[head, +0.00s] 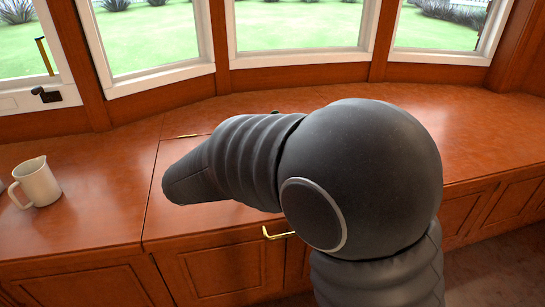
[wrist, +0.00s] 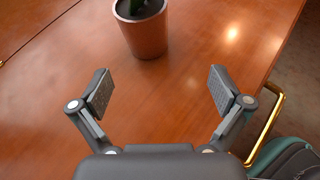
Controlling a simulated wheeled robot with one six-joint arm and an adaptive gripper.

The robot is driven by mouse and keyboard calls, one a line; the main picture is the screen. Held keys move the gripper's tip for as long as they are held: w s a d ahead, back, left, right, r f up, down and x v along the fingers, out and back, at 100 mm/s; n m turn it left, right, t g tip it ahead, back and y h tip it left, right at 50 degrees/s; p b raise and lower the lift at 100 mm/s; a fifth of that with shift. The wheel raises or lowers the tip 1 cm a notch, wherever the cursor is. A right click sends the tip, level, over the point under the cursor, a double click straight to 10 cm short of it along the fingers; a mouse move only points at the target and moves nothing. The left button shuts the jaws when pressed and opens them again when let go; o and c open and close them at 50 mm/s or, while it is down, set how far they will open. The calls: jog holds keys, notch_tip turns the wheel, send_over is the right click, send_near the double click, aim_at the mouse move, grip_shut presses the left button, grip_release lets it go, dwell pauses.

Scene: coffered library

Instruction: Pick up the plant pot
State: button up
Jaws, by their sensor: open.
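The plant pot (wrist: 146,36) is a terracotta-coloured pot with a green plant in it. It stands upright on the wooden counter, at the top middle of the wrist view, and its top is cut off by the frame edge. My gripper (wrist: 160,90) is open and empty in the wrist view. Its two fingers are spread apart, and the pot is beyond the fingertips, roughly in line with the gap between them. In the head view my arm covers the middle of the counter, and neither the pot nor the gripper can be made out there.
A white pitcher (head: 36,183) stands on the counter (head: 105,215) at the left of the head view. A brass handle (head: 278,234) is on the counter's front; one also shows in the wrist view (wrist: 267,125). Windows line the back. The counter's right side is clear.

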jog(key=shift+w+a+f+n+t, duration=0.15)
jog(key=shift+w+a+f+n, duration=0.15)
jog(key=shift+a, duration=0.3)
jog(key=shift+w+a+f+n+t, duration=0.15)
jog(key=shift+a+n, duration=0.25)
jog(key=shift+a, duration=0.2)
jog(key=b+x, duration=0.1)
jog(key=x, duration=0.7)
jog(key=shift+w+d, duration=0.1)
jog(key=shift+d+r+x, duration=0.1)
jog(key=shift+x, duration=1.2)
jog(key=shift+d+r+x, duration=0.15)
jog(key=shift+x, duration=1.1)
jog(key=c, duration=1.4)
jog(key=shift+c, duration=1.4)
jog(key=shift+r, duration=0.15)
